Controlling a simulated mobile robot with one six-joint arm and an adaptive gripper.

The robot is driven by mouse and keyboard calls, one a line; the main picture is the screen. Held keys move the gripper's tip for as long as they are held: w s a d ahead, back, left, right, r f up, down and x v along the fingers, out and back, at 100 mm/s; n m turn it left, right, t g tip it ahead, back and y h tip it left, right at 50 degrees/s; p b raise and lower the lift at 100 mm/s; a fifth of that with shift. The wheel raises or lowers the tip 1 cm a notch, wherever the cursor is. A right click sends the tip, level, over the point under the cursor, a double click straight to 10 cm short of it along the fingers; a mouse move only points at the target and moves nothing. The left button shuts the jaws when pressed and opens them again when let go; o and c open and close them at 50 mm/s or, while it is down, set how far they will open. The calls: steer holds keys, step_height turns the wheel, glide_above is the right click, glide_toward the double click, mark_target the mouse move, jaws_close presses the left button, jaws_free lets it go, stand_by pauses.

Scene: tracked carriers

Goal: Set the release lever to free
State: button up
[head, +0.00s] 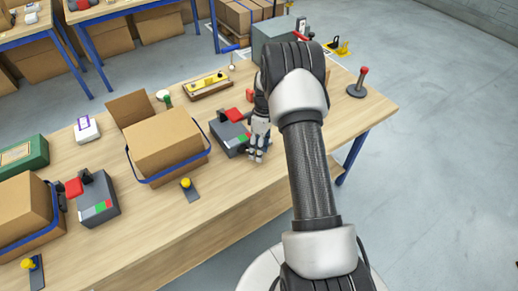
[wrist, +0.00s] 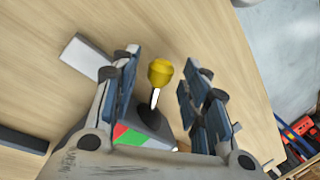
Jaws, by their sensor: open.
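A lever with a yellow knob (wrist: 160,73) on a pale stem rises from a dark round base in the wrist view. A red and green label (wrist: 128,134) shows just below that base. My gripper (wrist: 161,92) is open, with a finger on each side of the lever; I cannot tell whether either touches it. In the head view my gripper (head: 257,155) points down beside a grey unit (head: 228,135) with a red handle (head: 234,115) and a green mark. My gripper hides the yellow knob there. Which label colour the lever points to is unclear.
An open cardboard box (head: 165,145) with a blue band stands left of the grey unit. A second grey unit (head: 95,208) and box (head: 22,212) stand farther left. A yellow-knobbed pedal-like plate (head: 189,190) lies near the front edge. A red-topped stick (head: 359,82) stands right.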

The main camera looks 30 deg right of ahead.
steer(key=v, duration=1.2)
stand_by(0.3)
